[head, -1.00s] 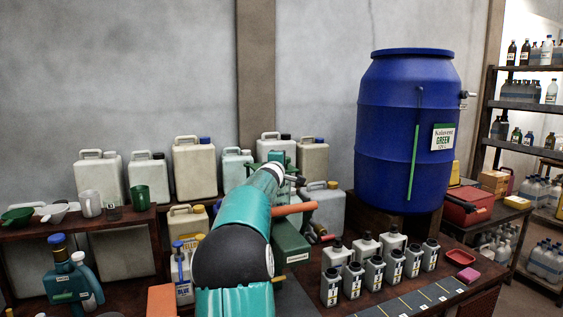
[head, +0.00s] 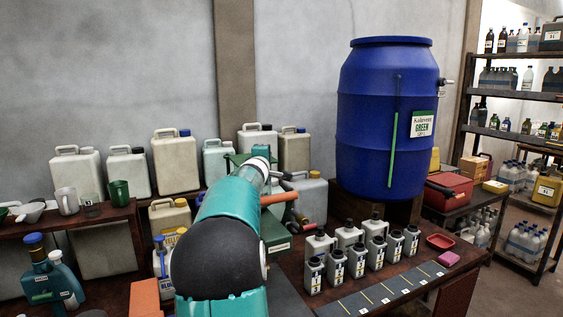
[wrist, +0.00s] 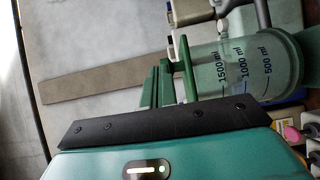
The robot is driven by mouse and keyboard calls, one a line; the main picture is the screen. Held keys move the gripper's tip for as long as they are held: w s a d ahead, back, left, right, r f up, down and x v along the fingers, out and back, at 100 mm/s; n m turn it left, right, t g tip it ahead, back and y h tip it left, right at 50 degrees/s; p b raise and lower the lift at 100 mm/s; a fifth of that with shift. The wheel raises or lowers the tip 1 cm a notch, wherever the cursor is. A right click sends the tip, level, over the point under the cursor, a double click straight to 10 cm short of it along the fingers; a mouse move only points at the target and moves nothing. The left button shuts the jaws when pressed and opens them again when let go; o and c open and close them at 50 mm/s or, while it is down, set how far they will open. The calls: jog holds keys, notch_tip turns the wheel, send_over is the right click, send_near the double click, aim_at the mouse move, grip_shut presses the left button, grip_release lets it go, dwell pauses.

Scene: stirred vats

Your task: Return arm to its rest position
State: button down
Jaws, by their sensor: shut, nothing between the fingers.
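My teal and black arm rises from the bottom centre of the head view and reaches away from me. Its far end is largely hidden by its own links. In the wrist view my gripper (wrist: 160,125) shows as a black bolted bar across a teal housing with a lit strip. It is shut and holds nothing. Just beyond it in the wrist view is a clear graduated vessel (wrist: 245,65) marked 500, 1000 and 1500 ml, lying sideways in the picture beside green posts (wrist: 160,85).
A large blue barrel (head: 380,120) stands right of my arm. Numbered grey bottles (head: 357,262) stand on the bench at front right. Pale canisters (head: 175,163) line the wall. A blue-capped teal bottle (head: 42,280) is at left. Shelves (head: 515,95) stand at far right.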

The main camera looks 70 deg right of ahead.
jog(key=shift+s+a, duration=0.65)
jog(key=shift+s, duration=1.65)
jog(key=w+a+m+t+y, duration=0.1)
jog(key=w+a, duration=0.4)
jog(key=a, duration=0.4)
jog(key=w+a+m+y, duration=0.1)
jog(key=w+a+m, duration=0.1)
jog(key=w+a, duration=0.5)
jog(key=w+a+m+t+y, duration=0.1)
jog(key=w+a, duration=0.3)
jog(key=a, duration=0.8)
jog(key=a+f+t+y, duration=0.1)
jog(key=a+f+y, duration=0.35)
jog(key=a, duration=0.85)
jog(key=a+f+t+y, duration=0.1)
jog(key=a+f+y, duration=0.35)
jog(key=a, duration=0.75)
jog(key=s+a+f+n+y, duration=0.1)
jog(key=s+a+f+y, duration=0.1)
jog(key=a, duration=0.5)
jog(key=s+a+f+n+y, duration=0.1)
jog(key=s+a+f+y, duration=0.1)
jog(key=a+f, duration=0.3)
jog(key=s+a+f+y, duration=0.1)
jog(key=s+a+f, duration=0.2)
jog(key=a, duration=0.6)
jog(key=shift+s+f+n+g+y, duration=0.15)
jog(key=shift+f+n+g+y, duration=0.15)
jog(key=shift+n+y, duration=0.1)
